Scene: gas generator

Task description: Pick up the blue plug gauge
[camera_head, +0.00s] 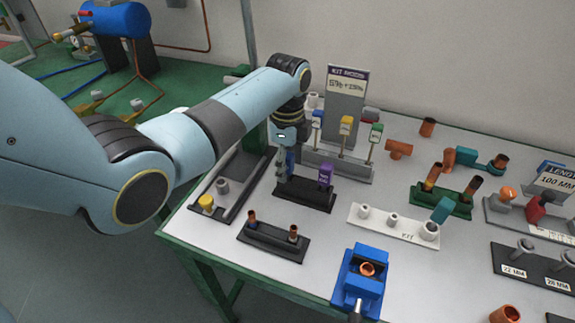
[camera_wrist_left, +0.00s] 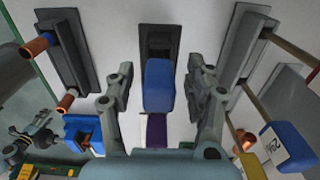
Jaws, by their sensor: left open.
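The blue plug gauge (camera_wrist_left: 158,88) stands in a black holder (camera_head: 303,195), beside a purple gauge (camera_head: 326,175). In the head view it shows as a small strip of blue (camera_head: 291,158), mostly hidden behind my left gripper (camera_head: 285,165). In the wrist view my left gripper (camera_wrist_left: 160,72) is open, with one finger on each side of the blue gauge and a visible gap at both sides. The purple gauge (camera_wrist_left: 155,130) is partly hidden below the blue one in that view. My right gripper is not in view.
Close behind stands a grey rack (camera_head: 345,168) with blue, yellow and green-handled tools and an upright sign (camera_head: 347,95). A dark holder with copper pieces (camera_head: 273,241), a white stand (camera_head: 395,226) and a blue vise (camera_head: 362,280) are in front. Bare table lies between the holders.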

